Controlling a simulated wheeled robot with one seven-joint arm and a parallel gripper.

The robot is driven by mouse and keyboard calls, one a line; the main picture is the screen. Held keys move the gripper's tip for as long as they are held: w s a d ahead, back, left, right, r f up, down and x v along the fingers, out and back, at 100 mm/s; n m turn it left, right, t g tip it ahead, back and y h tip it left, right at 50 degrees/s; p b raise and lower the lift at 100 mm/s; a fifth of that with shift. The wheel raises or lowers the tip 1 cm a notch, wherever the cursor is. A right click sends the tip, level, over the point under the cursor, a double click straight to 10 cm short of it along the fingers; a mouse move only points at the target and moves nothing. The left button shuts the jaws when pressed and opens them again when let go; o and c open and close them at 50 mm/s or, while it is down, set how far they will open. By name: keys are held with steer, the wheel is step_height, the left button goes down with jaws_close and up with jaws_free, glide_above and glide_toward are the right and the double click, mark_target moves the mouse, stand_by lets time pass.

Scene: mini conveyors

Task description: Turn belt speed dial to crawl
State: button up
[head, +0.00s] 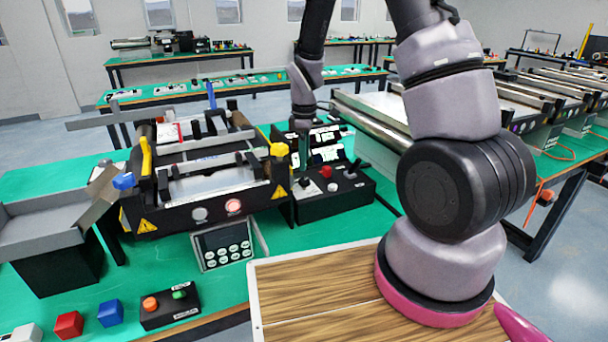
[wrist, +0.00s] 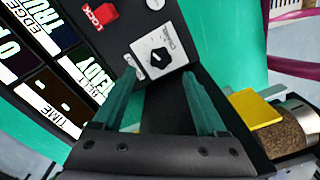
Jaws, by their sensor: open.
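The belt speed dial (wrist: 158,60) is a black knob on a white plate with small lettering. In the wrist view it lies just beyond and between my open fingers; the setting it points to is too small to read. In the head view what looks like the dial plate (head: 305,183) sits on top of the black control box (head: 335,202). My gripper (wrist: 160,82) has two teal fingers, spread apart and empty. In the head view my gripper (head: 303,165) points down just above the dial, seemingly not touching it.
A red LOCK switch (wrist: 103,16) is beside the dial, and lit displays (wrist: 60,75) lie to the left. A yellow block (wrist: 254,108) is at the right of the wrist view. The mini conveyor (head: 205,185) stands left of the box, and a lever (head: 352,168) rises on its right.

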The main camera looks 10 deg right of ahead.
mark_target(304, 180)
step_height(304, 180, down, 7)
steer(key=shift+r, duration=0.2)
jaws_close()
steer(key=shift+m, duration=0.3)
steer(key=m, duration=1.2)
stand_by(0.3)
stand_by(0.4)
